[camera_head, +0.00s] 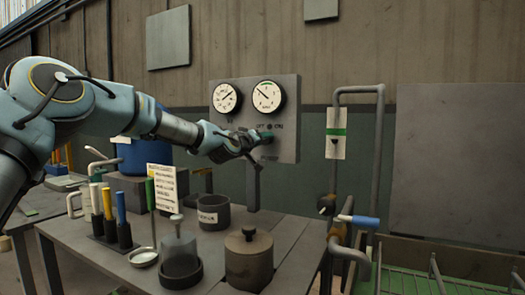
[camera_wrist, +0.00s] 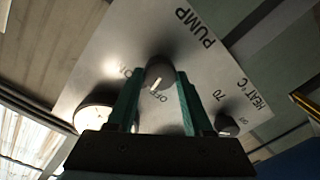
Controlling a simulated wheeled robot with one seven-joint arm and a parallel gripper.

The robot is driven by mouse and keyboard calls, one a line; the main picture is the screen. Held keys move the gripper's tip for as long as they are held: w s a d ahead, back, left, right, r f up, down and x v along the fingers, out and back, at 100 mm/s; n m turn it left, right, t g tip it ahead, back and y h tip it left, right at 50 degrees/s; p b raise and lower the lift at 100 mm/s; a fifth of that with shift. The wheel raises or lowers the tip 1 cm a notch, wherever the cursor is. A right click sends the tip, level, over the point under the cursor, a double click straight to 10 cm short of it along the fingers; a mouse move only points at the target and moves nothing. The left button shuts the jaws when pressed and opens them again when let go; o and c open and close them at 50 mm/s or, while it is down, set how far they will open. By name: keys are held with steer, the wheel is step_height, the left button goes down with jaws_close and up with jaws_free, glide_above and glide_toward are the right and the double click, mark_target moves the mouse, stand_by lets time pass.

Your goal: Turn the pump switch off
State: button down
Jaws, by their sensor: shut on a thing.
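The pump switch (camera_wrist: 160,72) is a round dark knob on a pale metal panel with PUMP lettering above it in the wrist view. A short white mark shows on the knob's lower side, on the side of the OFF lettering; the ON lettering is to the left, partly hidden by a finger. My gripper (camera_head: 257,142) reaches the lower part of the control panel (camera_head: 285,90) in the head view. Its two green fingers sit on either side of the knob, shut on it. In the head view the knob is mostly hidden by my gripper.
A second knob (camera_wrist: 228,125) beside HEAT °C lettering is close to my right finger. Two gauges (camera_head: 267,96) sit above the switch. The bench (camera_head: 215,278) below holds a lidded pot (camera_head: 249,262), a dark cup (camera_head: 213,213) and colored-handled tools. A pipe (camera_head: 380,150) stands right.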

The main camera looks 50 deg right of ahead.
steer(key=shift+n+b, duration=1.4)
steer(key=shift+n, duration=0.5)
steer(key=shift+c, duration=1.5)
jaws_free()
steer(key=b+v, duration=0.3)
steer(key=v, duration=0.7)
steer(key=shift+a, duration=0.45)
